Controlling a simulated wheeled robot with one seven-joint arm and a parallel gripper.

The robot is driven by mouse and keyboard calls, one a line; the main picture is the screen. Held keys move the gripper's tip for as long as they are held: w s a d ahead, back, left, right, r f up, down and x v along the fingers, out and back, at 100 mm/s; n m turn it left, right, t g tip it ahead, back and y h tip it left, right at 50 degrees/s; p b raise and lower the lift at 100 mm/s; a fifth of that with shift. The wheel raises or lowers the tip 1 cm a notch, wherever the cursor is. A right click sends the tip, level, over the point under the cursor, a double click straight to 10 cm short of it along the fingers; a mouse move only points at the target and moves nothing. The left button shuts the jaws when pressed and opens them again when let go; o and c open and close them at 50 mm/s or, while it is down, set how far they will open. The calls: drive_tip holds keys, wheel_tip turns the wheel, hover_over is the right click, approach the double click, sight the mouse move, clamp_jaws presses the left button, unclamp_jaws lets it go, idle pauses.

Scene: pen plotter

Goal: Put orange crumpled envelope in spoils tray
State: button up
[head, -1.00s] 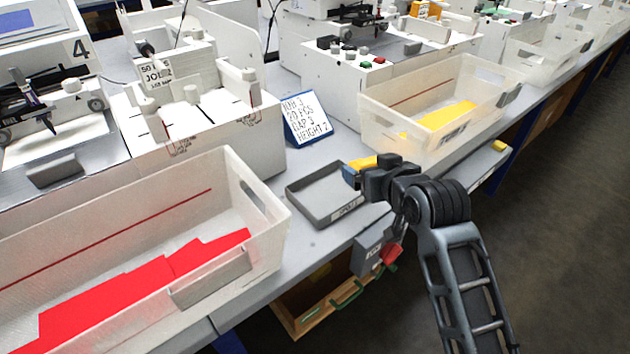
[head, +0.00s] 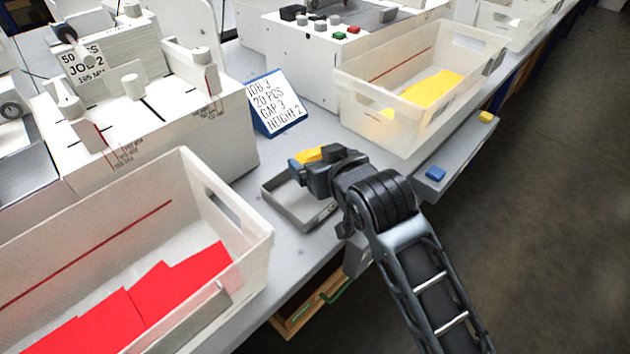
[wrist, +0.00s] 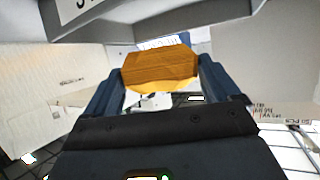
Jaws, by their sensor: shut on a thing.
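My gripper (head: 302,167) is shut on the orange crumpled envelope (head: 312,154). In the wrist view the orange envelope (wrist: 160,68) sits between the two dark blue fingers of my gripper (wrist: 158,85). The spoils tray (head: 283,207) is a shallow grey tray on the bench, between the two big bins. My gripper and the envelope are over the tray's far side in the head view, and my arm covers its right part. I cannot tell how high above the tray the envelope is.
A white bin with red envelopes (head: 190,285) stands at left front. A white bin with yellow envelopes (head: 430,90) stands behind at right. A job card (head: 277,103) stands behind the tray. A grey ledge (head: 455,150) with a blue block (head: 436,173) lies at right.

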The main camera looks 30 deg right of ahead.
drive_tip(key=shift+s+a+f, duration=0.35)
drive_tip(key=shift+a+f, duration=0.05)
drive_tip(key=shift+a, duration=0.2)
drive_tip(key=shift+f, duration=2)
drive_tip(key=o, duration=0.7)
drive_tip(key=shift+f, duration=0.1)
drive_tip(key=shift+o, duration=0.2)
drive_tip(key=shift+s, duration=0.1)
drive_tip(key=v, duration=1.2)
drive_tip(key=shift+a, duration=0.1)
